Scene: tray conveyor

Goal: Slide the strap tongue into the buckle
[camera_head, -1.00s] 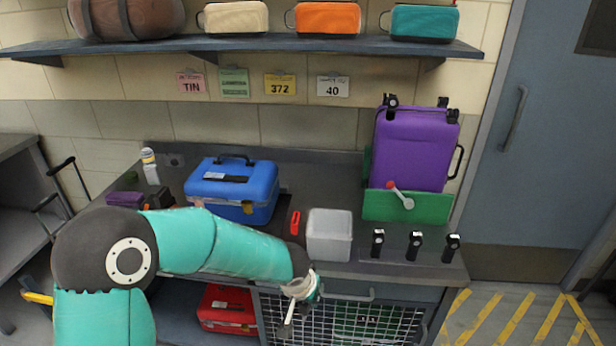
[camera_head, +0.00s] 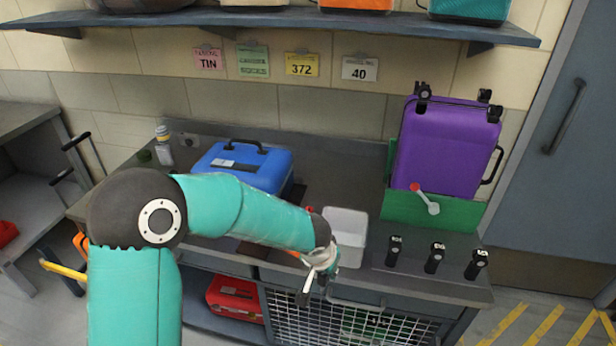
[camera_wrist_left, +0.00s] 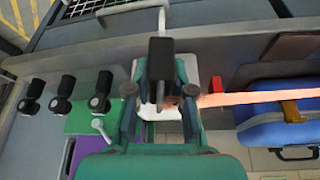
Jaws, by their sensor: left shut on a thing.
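The blue case (camera_head: 262,168) lies on the bench with its front hidden behind my left arm in the head view. In the left wrist view the case (camera_wrist_left: 262,128) is at the right, with a tan fitting (camera_wrist_left: 291,112) on its side. An orange strap (camera_wrist_left: 250,98) runs from that side to my left gripper (camera_wrist_left: 160,100). The gripper is shut on the strap end; the tongue is mostly hidden between the fingers. In the head view my left gripper (camera_head: 316,276) is over the bench's front edge, before the white bin. My right gripper is not in view. I cannot make out the buckle clearly.
The white bin (camera_head: 346,228) stands behind the gripper. Several black-topped stampers (camera_head: 434,258) line the bench's front right. A purple suitcase (camera_head: 447,150) stands in a green holder (camera_head: 400,210). A wire-mesh drawer (camera_head: 330,318) is below the bench.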

